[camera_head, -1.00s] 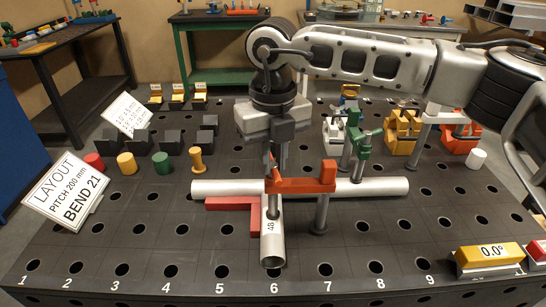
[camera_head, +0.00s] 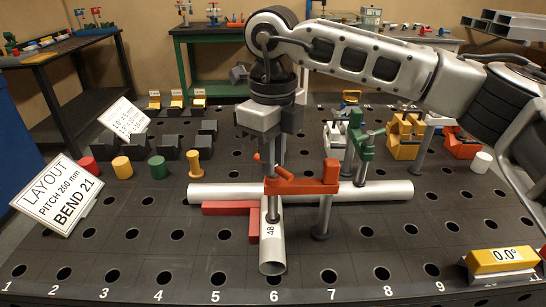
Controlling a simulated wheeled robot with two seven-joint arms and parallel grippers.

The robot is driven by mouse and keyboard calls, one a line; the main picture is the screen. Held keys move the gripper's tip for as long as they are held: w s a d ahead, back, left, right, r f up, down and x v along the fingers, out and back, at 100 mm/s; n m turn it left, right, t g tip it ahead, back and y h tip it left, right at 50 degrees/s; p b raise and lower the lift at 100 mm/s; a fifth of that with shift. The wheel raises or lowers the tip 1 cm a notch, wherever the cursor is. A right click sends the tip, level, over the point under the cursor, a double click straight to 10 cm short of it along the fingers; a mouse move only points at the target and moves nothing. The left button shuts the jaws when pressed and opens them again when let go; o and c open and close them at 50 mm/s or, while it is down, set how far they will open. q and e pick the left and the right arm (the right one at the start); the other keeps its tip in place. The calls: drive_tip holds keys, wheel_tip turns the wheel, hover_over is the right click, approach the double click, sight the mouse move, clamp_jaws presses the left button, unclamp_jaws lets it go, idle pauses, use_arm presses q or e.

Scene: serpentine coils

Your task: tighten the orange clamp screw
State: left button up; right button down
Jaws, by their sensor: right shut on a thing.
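My right gripper (camera_head: 272,153) comes down from above and is shut on the top of the orange clamp's (camera_head: 316,182) screw. The screw's tilted orange handle shows at the fingers, which partly hide it. The clamp spans a short silver pipe (camera_head: 271,248) marked 48, and its dark post stands in the table to the right. The short pipe meets a long silver pipe (camera_head: 375,192) lying crosswise behind it. A red square (camera_head: 228,208) lies in the corner at left. My left gripper is not in view.
A green clamp (camera_head: 360,140) stands close behind on the right, with yellow clamps (camera_head: 405,140) beyond. Colored pegs, a layout sign (camera_head: 70,192) and dark blocks stand at left. A yellow 0.0° readout (camera_head: 500,261) is at front right. The holed table front (camera_head: 130,260) is mostly clear.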

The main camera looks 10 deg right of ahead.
drive_tip(key=shift+r, duration=0.15)
drive_tip(key=c, duration=1.4)
unclamp_jaws()
drive_tip(key=shift+o, duration=0.2)
wheel_tip(320, 180, up, 16)
